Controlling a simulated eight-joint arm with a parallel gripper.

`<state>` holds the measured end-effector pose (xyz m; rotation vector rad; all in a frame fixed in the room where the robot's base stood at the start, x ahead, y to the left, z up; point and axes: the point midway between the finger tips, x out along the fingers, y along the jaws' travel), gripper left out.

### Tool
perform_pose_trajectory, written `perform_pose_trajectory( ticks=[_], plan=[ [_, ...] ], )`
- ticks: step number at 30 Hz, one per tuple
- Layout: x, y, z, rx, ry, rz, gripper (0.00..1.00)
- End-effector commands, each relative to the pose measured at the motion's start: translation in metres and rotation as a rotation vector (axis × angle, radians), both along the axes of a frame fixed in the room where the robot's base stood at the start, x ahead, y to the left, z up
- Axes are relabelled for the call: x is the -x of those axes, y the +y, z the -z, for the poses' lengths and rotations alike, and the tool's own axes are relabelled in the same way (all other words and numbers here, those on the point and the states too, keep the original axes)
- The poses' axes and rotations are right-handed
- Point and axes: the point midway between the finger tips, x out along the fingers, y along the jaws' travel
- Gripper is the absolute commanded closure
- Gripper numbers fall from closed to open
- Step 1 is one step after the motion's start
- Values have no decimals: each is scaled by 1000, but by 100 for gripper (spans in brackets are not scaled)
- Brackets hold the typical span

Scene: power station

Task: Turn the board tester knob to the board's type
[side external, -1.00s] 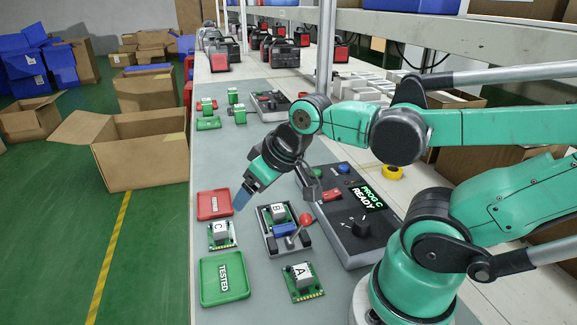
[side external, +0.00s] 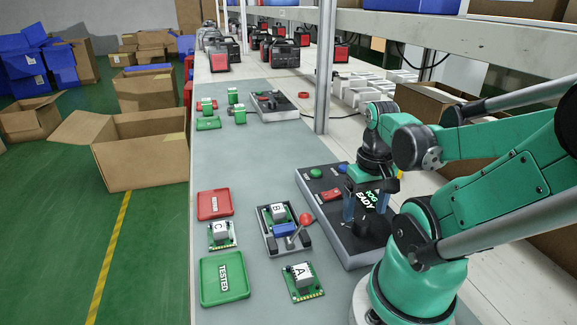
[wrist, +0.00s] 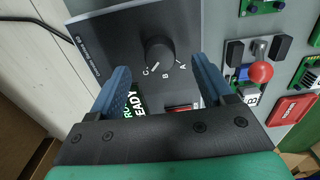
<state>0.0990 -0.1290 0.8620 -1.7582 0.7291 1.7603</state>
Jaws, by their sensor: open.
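The tester's black knob (wrist: 158,52) shows in the wrist view, ringed by the marks C, B and A; its pointer appears to be at C. My gripper (side external: 368,212) is open above the board tester (side external: 338,239), its blue fingers on either side of the knob in the picture; contact cannot be told. The tester display (side external: 371,200) is partly hidden by my gripper. The board marked B (side external: 276,215) sits in the fixture (side external: 270,248) beside the tester. The board marked C (side external: 221,235) and the board marked A (side external: 302,281) lie on the mat.
A red tray (side external: 215,205) and a green TESTED tray (side external: 224,279) lie left of the fixture. A red-topped lever (side external: 305,219) stands up from the fixture's right side. The tester also carries a green button (side external: 316,172) and a red switch (side external: 331,194). A shelf post (side external: 324,80) rises behind.

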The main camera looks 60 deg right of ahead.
Motion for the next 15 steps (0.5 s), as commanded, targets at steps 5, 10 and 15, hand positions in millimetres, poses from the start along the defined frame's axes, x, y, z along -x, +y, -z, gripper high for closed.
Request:
perform_pose_trajectory(
  ticks=[5, 10, 15],
  plan=[
    [-1, -1, 14, 1, -1, -1, 26],
    [-1, -1, 23, 1, -1, -1, 26],
    [0, 0, 27, 1, -1, -1, 26]
  ],
)
